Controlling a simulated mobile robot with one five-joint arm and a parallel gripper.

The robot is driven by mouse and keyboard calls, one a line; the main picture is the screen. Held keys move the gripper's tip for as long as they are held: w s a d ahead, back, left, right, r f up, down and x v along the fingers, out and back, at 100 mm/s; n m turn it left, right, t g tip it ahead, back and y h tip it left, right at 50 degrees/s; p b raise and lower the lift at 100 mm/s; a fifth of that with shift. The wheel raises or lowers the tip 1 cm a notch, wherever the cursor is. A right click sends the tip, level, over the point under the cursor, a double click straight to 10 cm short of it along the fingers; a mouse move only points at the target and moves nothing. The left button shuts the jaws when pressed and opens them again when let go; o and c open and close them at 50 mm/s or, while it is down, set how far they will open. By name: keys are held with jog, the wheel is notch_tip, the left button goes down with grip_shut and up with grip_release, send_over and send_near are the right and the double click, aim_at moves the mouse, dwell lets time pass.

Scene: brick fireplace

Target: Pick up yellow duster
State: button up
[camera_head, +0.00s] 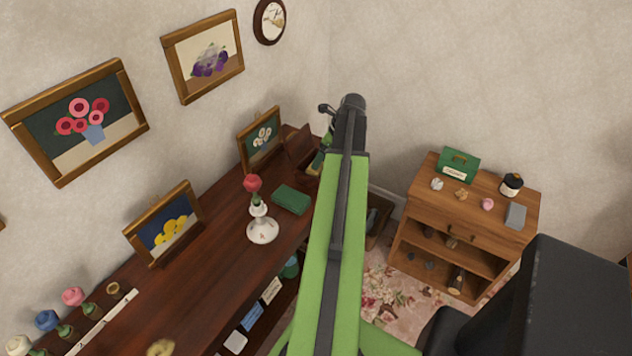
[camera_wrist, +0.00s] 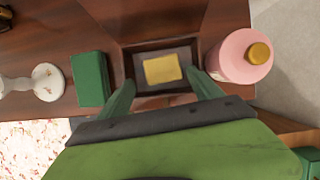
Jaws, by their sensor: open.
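The yellow duster (camera_wrist: 163,69) is a small flat yellow block in the wrist view. It lies inside a dark open box (camera_wrist: 134,76) on the brown wooden surface. My gripper (camera_wrist: 162,90) has its two green fingers spread, one on each side of the box's near part, with nothing between them. The duster lies just beyond the fingertips; I cannot tell the height gap. In the head view my gripper (camera_head: 327,140) is at the far end of the dark sideboard (camera_head: 215,265), and my arm hides part of that area.
A green block (camera_wrist: 90,78) lies left of the box, and a pink bottle (camera_wrist: 238,60) with a gold cap stands close on its right. A white vase (camera_head: 262,230) with a red flower stands on the sideboard. A small wooden cabinet (camera_head: 480,195) stands to the right.

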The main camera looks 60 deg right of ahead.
jog(key=shift+b+x, duration=0.35)
jog(key=shift+x, duration=0.75)
jog(key=b+x, duration=0.5)
jog(key=shift+d+f, duration=0.2)
jog(key=shift+r, duration=0.2)
jog(key=c, duration=1.1)
jog(key=shift+r+p, duration=0.1)
jog(key=shift+p, duration=0.25)
notch_tip(320, 180, up, 10)
jog(key=p, duration=0.9)
jog(key=shift+p, duration=0.4)
